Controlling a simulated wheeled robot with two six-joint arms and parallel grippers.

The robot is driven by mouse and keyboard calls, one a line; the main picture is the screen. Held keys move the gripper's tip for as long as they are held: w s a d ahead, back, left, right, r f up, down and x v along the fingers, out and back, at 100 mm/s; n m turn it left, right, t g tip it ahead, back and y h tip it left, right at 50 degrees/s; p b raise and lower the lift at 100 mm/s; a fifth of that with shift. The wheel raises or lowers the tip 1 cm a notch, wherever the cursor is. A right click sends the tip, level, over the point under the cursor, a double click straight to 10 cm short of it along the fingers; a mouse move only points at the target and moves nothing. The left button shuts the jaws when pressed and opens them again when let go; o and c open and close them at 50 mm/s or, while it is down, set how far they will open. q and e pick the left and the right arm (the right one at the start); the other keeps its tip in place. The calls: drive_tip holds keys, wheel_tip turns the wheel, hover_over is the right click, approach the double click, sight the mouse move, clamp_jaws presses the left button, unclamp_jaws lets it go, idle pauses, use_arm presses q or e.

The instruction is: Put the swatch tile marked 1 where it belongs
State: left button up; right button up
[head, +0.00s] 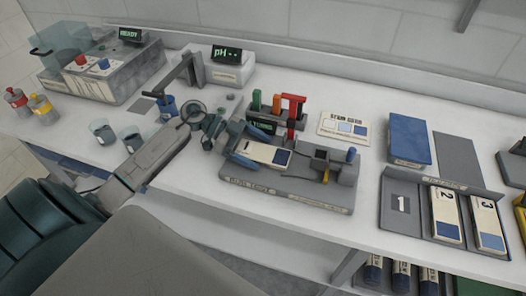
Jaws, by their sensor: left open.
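A cream swatch tile (264,153) with a dark blue end lies on the grey fixture (285,190) in the middle of the table. I cannot read a number on it. My left gripper (257,149) is open at the tile's left end, with its teal fingers on either side of it. At the right is a grey rack (408,230). Its slot marked 1 (401,204) is empty, while tile 2 (446,215) and tile 3 (488,225) fill the slots beside it. My right gripper is not in view.
Red, orange and green uprights (291,112) stand behind the fixture. A swatch card (344,128) and a blue box (409,139) lie behind, toward the right. Cups (103,131) and a pH meter (230,66) are at the left and back. Bare table separates fixture and rack.

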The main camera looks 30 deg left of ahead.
sight(255, 153)
use_arm(q)
drive_tip(key=c, duration=1.2)
drive_tip(key=shift+r, duration=0.1)
drive_tip(key=shift+c, duration=0.2)
drive_tip(key=shift+r, duration=0.25)
drive_tip(key=r+b, duration=0.1)
drive_tip(key=r, duration=0.1)
drive_tip(key=shift+s+d+r+b, duration=0.15)
drive_tip(key=shift+s+r+b, duration=0.15)
drive_tip(key=shift+s+b, duration=0.05)
drive_tip(key=s+d+r+b, duration=0.1)
drive_tip(key=s+d+b, duration=0.1)
drive_tip(key=s+d, duration=0.5)
drive_tip(key=s, duration=0.6)
drive_tip(key=shift+d+r, duration=0.35)
